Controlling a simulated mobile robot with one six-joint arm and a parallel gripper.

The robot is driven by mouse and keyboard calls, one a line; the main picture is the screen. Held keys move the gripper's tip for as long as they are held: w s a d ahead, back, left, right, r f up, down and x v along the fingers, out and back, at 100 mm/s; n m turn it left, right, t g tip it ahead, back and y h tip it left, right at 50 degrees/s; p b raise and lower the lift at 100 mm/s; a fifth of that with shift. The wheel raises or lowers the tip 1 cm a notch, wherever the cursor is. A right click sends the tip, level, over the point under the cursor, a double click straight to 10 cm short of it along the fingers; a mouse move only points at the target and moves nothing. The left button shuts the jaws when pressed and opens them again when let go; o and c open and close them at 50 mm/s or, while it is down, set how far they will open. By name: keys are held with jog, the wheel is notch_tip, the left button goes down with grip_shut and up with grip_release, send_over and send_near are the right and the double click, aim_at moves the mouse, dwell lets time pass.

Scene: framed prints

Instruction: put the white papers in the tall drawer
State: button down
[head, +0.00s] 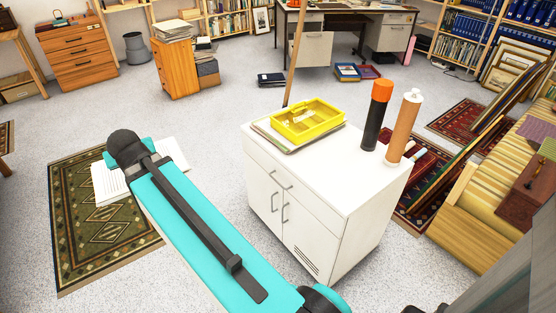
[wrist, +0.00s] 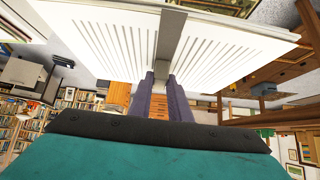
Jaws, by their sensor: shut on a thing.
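White papers (wrist: 105,38) with printed lines spread across the top of the wrist view, with a grey strip down their middle. My gripper (wrist: 163,78) is shut on them at their near edge. In the head view the papers (head: 113,186) show on both sides of my teal arm, over the green rug; my fingers are hidden there. A wooden drawer unit (head: 78,60) stands at the back left. A narrower, upright wooden drawer unit (head: 172,73) stands to its right, with a paper stack on top. Their drawers look shut. I cannot tell which is the tall drawer.
A white cabinet (head: 300,190) stands right of my arm, with a yellow tray (head: 307,121), a black bottle with an orange cap (head: 376,115) and a brown bottle (head: 404,127) on top. A grey bin (head: 136,48) stands between the wooden units. Carpet is clear before them.

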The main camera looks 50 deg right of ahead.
jog(key=s+d+f+m+g+h+b, duration=0.25)
jog(key=s+d+m, duration=0.45)
jog(key=d, duration=0.7)
jog(key=s+d+f+m+g+h+b, duration=0.1)
jog(key=s+d+f+m+g+h, duration=0.25)
jog(key=s+d, duration=0.7)
jog(key=s+d+f+m+g+y+b, duration=0.1)
jog(key=s+d+m+g, duration=0.3)
jog(key=s+d, duration=0.6)
jog(key=s+d+f+m+g+y+b, duration=0.1)
jog(key=s+d+m+g+b, duration=0.1)
jog(key=s+d+m, duration=0.5)
jog(key=s+d+g, duration=0.1)
jog(key=s+d, duration=0.3)
jog(key=s, duration=0.4)
jog(key=shift+s+d+f+g, duration=0.2)
jog(key=shift+s+g, duration=0.1)
jog(key=shift+g, duration=0.1)
jog(key=s+d+f, duration=0.1)
jog(key=d, duration=0.2)
jog(key=d+f, duration=0.2)
jog(key=d, duration=0.1)
jog(key=s+d+f, duration=0.1)
jog(key=d+f, duration=0.1)
jog(key=d, duration=0.1)
jog(key=shift+s+d+f+b, duration=0.1)
jog(key=shift+s+d+b, duration=0.2)
jog(key=shift+d, duration=0.05)
jog(key=shift+d, duration=0.1)
